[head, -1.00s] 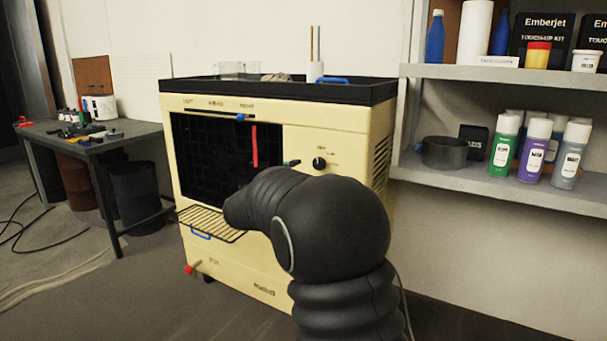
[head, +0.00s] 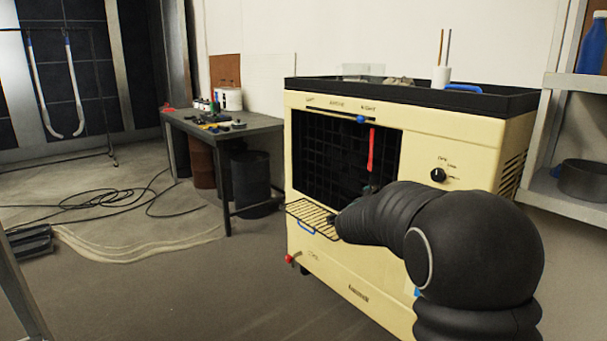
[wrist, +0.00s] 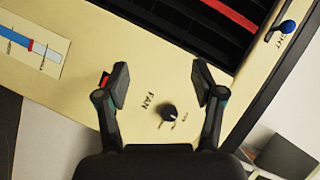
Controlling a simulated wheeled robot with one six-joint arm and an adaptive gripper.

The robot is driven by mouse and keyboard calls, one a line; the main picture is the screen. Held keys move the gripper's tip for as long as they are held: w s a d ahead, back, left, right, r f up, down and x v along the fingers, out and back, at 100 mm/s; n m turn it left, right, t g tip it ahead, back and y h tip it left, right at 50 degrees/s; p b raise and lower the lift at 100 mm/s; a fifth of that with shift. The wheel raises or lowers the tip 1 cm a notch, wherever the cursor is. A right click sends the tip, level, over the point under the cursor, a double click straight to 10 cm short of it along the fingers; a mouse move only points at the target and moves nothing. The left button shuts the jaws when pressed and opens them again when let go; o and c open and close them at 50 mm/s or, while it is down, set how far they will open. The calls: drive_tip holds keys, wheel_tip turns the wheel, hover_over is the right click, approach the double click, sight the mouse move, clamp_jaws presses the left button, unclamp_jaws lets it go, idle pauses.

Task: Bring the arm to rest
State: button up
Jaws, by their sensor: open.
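My arm (head: 470,240) is black and ribbed and reaches across the lower right of the head view, bent in front of a cream heater (head: 350,270). My gripper is mostly hidden behind the arm there. In the wrist view my gripper (wrist: 160,84) is open, its two dark fingers apart with nothing between them. The heater's front panel lies beyond the fingers, with the word FAN and a black knob (wrist: 168,111) showing between them. I cannot tell whether a finger touches the panel.
A wire shelf (head: 312,218) juts from the heater's front below the dark grille. A workbench (head: 225,130) with small items stands at the left. Black cables (head: 100,207) lie on the floor. Shelving (head: 575,200) stands at the right. Floor between is open.

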drive_tip(key=s+a+f+n+g+y, duration=0.3)
drive_tip(key=s+a+f+n+y, duration=0.15)
drive_tip(key=s+a+n, duration=0.35)
drive_tip(key=s+a+f+n+g+y, duration=0.3)
drive_tip(key=s+a+n+y, duration=0.15)
drive_tip(key=s, duration=0.65)
drive_tip(key=s+d+r+n+g+h, duration=0.1)
drive_tip(key=s+d+n, duration=0.1)
drive_tip(key=s, duration=1.2)
drive_tip(key=s+d+r+n+g+h, duration=0.1)
drive_tip(key=s+d+n, duration=0.2)
drive_tip(key=s, duration=1.1)
drive_tip(key=shift+d, duration=0.95)
drive_tip(key=shift+s+r+n, duration=0.1)
drive_tip(key=shift+n, duration=0.15)
